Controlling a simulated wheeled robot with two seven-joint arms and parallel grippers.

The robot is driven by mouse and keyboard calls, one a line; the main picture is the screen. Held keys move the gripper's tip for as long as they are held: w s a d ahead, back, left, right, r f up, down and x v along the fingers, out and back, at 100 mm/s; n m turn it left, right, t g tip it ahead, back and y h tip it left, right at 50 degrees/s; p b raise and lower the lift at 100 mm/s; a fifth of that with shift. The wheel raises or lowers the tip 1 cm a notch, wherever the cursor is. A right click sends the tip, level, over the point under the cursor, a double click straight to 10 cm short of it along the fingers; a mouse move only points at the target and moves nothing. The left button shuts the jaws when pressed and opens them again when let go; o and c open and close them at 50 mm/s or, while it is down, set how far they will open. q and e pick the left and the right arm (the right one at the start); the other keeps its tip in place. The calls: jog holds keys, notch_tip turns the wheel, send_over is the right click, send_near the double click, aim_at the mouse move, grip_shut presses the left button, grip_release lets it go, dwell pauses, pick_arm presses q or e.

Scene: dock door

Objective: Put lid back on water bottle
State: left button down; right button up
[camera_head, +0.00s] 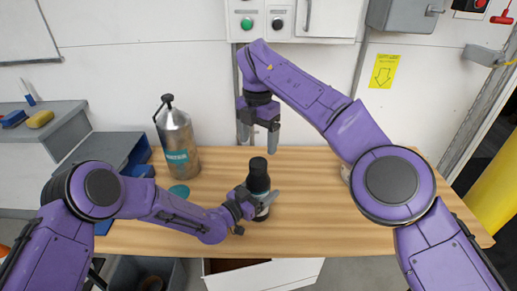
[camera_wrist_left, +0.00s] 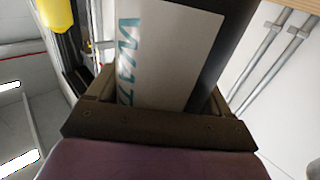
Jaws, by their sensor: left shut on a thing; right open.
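The water bottle (camera_head: 258,177) stands at the middle of the wooden table, with a black upper part and a rounded black top. My left gripper (camera_head: 257,203) is shut around its lower body from the left. In the left wrist view the bottle (camera_wrist_left: 180,45) fills the space between the fingers and shows a pale label with teal letters "WAT". My right gripper (camera_head: 259,138) is open above the bottle, fingers pointing down, with nothing visible between them. I cannot tell whether the black top is a separate lid.
A metal flask (camera_head: 177,146) with a black cap and teal label stands at the left of the table (camera_head: 310,215). A pale object (camera_head: 345,173) is mostly hidden behind my right arm. The table's front right is clear.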

jog(key=shift+r, duration=0.15)
pick_arm(q)
grip_release()
pick_arm(e)
notch_tip(320, 180, down, 2)
jog(key=shift+b, duration=0.95)
pick_arm(q)
jog(key=v, duration=1)
jog(key=shift+s+a, duration=0.15)
jog(key=shift+a, duration=0.05)
jog(key=shift+r, duration=0.15)
pick_arm(e)
jog(key=shift+r, duration=0.15)
